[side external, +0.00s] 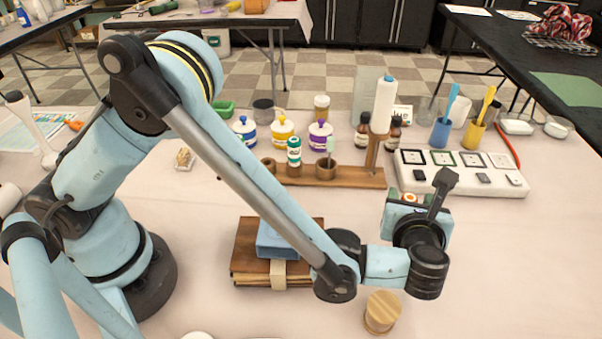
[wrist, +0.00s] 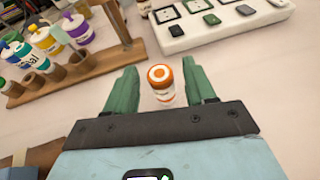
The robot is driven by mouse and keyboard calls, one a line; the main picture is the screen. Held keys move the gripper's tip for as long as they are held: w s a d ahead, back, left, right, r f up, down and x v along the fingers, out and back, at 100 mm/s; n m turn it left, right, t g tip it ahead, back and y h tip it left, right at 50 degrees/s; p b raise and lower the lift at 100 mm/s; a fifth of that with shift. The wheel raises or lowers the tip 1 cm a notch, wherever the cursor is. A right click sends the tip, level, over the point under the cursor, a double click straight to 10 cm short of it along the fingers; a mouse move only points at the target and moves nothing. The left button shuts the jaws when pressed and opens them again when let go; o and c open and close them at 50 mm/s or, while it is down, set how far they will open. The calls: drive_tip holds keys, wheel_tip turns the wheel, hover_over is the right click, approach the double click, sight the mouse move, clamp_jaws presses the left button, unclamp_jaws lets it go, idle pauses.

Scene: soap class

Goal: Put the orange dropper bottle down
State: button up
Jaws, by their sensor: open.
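The orange dropper bottle (wrist: 162,86), white with an orange cap and orange marks, shows between the two green fingers of my gripper (wrist: 163,88) in the wrist view. It appears upright on the pale tabletop, with a gap to each finger. My gripper is open and not clamped on it. In the side external view my gripper (side external: 418,205) is low over the table, right of centre. Only a small orange and white part of the bottle (side external: 409,197) shows there, and the wrist hides most of it.
A wooden rack (side external: 345,178) with a green-topped bottle and a tall white bottle stands behind. A white board with square tiles (side external: 468,182) lies at the back right. Brown books with a blue block (side external: 280,240) lie left, and a round wooden piece (side external: 383,310) in front. The right front is clear.

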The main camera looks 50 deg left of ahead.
drive_tip(key=shift+s+r, duration=0.1)
drive_tip(key=shift+r, duration=0.1)
drive_tip(key=v, duration=0.7)
drive_tip(key=w+a+r+n+g+h, duration=0.1)
drive_tip(key=a+r+n+g, duration=0.1)
drive_tip(key=a+n, duration=0.45)
drive_tip(key=a+r+n+g+h, duration=0.15)
drive_tip(key=a+n, duration=0.25)
drive_tip(key=a, duration=0.5)
drive_tip(key=s+a+n+h, duration=0.2)
drive_tip(key=s+a+n, duration=0.2)
drive_tip(key=n, duration=0.5)
drive_tip(key=s+a+r+n+h, duration=0.1)
drive_tip(key=s+a+n+h, duration=0.2)
drive_tip(key=s+a+n, duration=0.2)
drive_tip(key=a+n, duration=0.2)
drive_tip(key=n, duration=0.2)
drive_tip(key=shift+a+n, duration=0.25)
drive_tip(key=shift+n, duration=0.1)
drive_tip(key=shift+s+r+g, duration=0.1)
drive_tip(key=shift+g, duration=0.15)
